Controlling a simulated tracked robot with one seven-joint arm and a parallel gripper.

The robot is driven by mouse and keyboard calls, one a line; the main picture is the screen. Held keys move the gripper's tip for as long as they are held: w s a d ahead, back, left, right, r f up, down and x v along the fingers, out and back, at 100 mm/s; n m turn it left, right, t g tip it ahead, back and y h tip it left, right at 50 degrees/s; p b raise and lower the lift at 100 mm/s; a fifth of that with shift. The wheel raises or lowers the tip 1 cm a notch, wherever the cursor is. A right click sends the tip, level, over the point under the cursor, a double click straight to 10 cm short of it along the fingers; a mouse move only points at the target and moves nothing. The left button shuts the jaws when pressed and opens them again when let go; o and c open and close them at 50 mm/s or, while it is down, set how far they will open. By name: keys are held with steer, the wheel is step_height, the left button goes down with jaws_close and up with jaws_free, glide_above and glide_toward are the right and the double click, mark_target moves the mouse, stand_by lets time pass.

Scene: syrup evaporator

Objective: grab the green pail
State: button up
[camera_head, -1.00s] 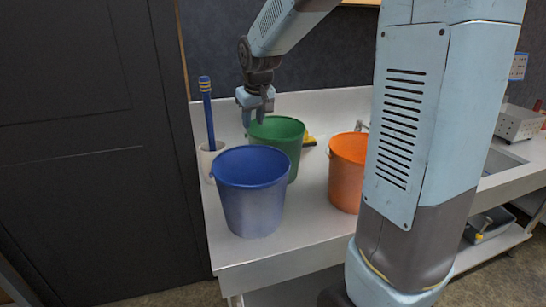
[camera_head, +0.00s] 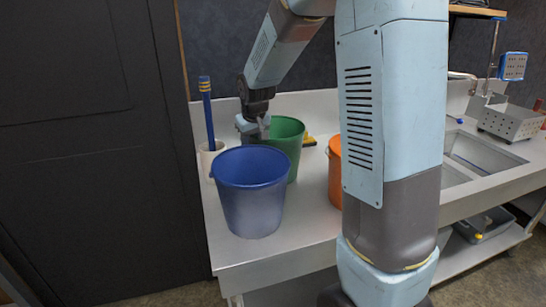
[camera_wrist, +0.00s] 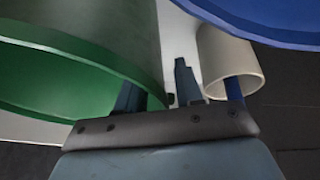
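The green pail (camera_head: 290,146) stands on the counter behind the blue pail, which hides its lower part. It also fills the left of the wrist view (camera_wrist: 120,30). My gripper (camera_head: 258,136) is down at the left side of the green pail's rim. In the wrist view my gripper (camera_wrist: 160,90) is open. One finger appears on the inner side of the pail wall and the other outside it, with a gap visible between the outer finger and the wall.
The blue pail (camera_head: 252,200) stands close in front. A pale crock (camera_head: 208,158) holding a blue-handled tool (camera_head: 206,110) is just left of my gripper. An orange pail (camera_head: 335,170) stands to the right, partly behind my arm. A sink (camera_head: 470,150) lies farther right.

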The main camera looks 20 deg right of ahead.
steer(key=shift+c, duration=0.4)
jaws_close()
stand_by(0.9)
